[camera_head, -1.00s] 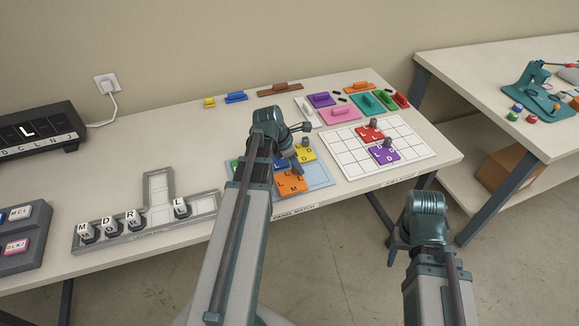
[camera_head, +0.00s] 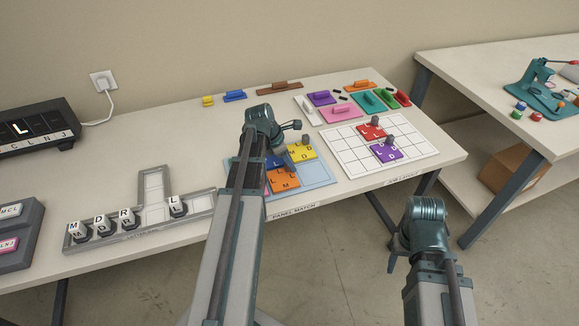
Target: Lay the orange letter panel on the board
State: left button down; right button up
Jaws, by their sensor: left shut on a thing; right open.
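The orange letter panel (camera_head: 283,181) shows letters L and M. It is at the front left of the light blue board (camera_head: 318,177), flat on it or just above; I cannot tell which. My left gripper (camera_head: 287,160) is shut on the panel from above, and its fingers hide part of the hold. A blue panel (camera_head: 272,161) and a yellow letter panel (camera_head: 302,152) sit behind the orange one on the same board. My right gripper (camera_head: 398,249) is open and empty, off the table's front edge.
A white gridded board (camera_head: 346,158) to the right bears a red panel (camera_head: 370,133) and a purple panel (camera_head: 386,152). A grey tray (camera_head: 150,226) with letter blocks stands left. Several coloured handled pieces lie at the back. The left middle tabletop is clear.

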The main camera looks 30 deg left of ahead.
aim_at(276, 173)
pick_arm(q)
jog(key=shift+r, duration=0.1)
jog(key=c, duration=0.7)
grip_release()
jog(key=shift+p+v, duration=0.75)
jog(key=p+v, duration=0.9)
jog(key=v, duration=0.1)
jog(key=shift+s+a+r+p, duration=0.1)
jog(key=shift+a+r+p, duration=0.1)
jog(key=shift+p, duration=0.15)
